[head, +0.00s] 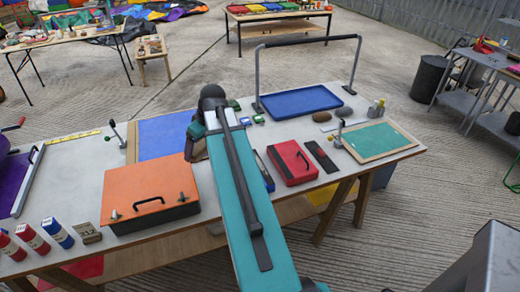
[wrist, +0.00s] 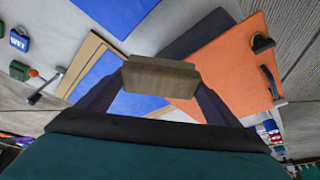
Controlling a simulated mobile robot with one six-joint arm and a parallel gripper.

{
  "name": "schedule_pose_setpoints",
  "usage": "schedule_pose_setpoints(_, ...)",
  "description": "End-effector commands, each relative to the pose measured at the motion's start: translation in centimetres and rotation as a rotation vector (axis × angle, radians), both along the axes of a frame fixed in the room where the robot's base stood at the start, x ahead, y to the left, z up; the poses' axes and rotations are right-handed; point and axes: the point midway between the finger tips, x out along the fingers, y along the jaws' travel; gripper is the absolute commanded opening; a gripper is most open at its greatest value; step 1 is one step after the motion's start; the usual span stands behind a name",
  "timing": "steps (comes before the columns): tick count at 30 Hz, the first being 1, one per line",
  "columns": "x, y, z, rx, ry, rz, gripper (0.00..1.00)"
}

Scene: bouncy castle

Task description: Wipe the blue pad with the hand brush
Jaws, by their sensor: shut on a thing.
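The blue pad (head: 163,137) lies in a pale wooden frame on the grey table, behind the orange box. It also shows in the wrist view (wrist: 95,78), partly hidden by my gripper and what it holds. My gripper (wrist: 160,88) is shut on the hand brush (wrist: 158,70), seen as a brown wooden block between the fingers, over the pad. In the head view my gripper (head: 193,142) is at the pad's right side, mostly behind my arm. Bristles are not visible, and I cannot tell whether the brush touches the pad.
The orange box (head: 150,190), with a black handle, stands in front of the pad. A lever clamp (head: 115,136) stands at its left. A blue tray (head: 300,101) under a tall bar, a red case (head: 292,162) and a green board (head: 380,140) stand to the right. Padlocks (head: 258,119) lie behind.

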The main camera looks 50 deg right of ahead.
Motion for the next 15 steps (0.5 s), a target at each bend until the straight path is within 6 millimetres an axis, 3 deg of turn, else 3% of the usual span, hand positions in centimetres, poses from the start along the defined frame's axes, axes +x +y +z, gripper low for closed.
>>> schedule_pose_setpoints(3,-1.9,-3.0,-0.8,0.001,0.001,0.006,0.68)
schedule_pose_setpoints(15,-9.1,-11.4,-3.4,0.001,0.0,0.044,0.68)
